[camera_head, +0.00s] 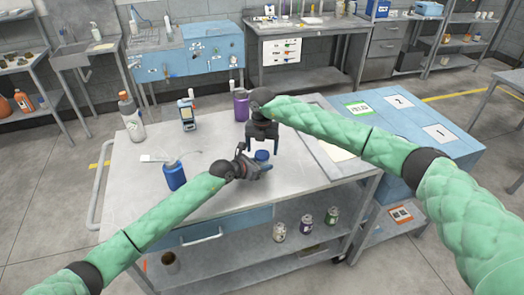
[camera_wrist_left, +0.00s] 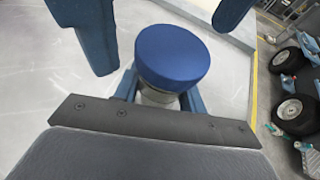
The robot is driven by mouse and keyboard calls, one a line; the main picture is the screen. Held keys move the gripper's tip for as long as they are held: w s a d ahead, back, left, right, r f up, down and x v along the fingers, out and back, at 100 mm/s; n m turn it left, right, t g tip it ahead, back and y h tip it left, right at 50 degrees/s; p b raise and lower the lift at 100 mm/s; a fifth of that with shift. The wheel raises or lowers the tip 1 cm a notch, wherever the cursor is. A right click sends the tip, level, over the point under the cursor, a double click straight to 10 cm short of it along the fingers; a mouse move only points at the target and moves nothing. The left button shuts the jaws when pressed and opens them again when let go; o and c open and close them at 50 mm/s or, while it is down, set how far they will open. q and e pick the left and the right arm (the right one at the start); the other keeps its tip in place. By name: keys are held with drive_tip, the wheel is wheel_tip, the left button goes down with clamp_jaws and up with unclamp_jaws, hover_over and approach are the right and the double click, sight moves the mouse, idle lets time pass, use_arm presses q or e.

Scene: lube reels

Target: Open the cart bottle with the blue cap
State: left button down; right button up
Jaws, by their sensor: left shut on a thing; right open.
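The bottle with the blue cap (camera_head: 262,155) stands on the cart (camera_head: 215,150) near its middle. In the left wrist view the round blue cap (camera_wrist_left: 172,56) sits on the pale bottle body (camera_wrist_left: 157,97), which is mostly hidden. My left gripper (camera_head: 265,168) is shut on the body below the cap, one finger on each side. My right gripper (camera_head: 263,148) is open, pointing down above the cap. Its two fingers, also seen at the top of the left wrist view (camera_wrist_left: 165,25), are apart on either side of the cap, without visible contact.
A blue spout bottle (camera_head: 174,176), an orange-capped bottle (camera_head: 131,118), a handheld device (camera_head: 187,115) and a purple bottle (camera_head: 241,106) stand on the cart. A framed board (camera_head: 316,152) lies at right. Cans (camera_head: 306,224) stand on the lower shelf. The cart's front middle is clear.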

wheel_tip(320, 180, up, 2)
drive_tip(key=shift+r, duration=0.5)
drive_tip(key=shift+c, duration=1.3)
drive_tip(key=shift+w+r+n, duration=0.1)
drive_tip(key=shift+r+n, duration=0.2)
drive_tip(key=shift+r, duration=1.2)
drive_tip(key=shift+f, duration=3.95)
drive_tip(key=c, duration=0.9)
drive_tip(key=shift+n, duration=1.9)
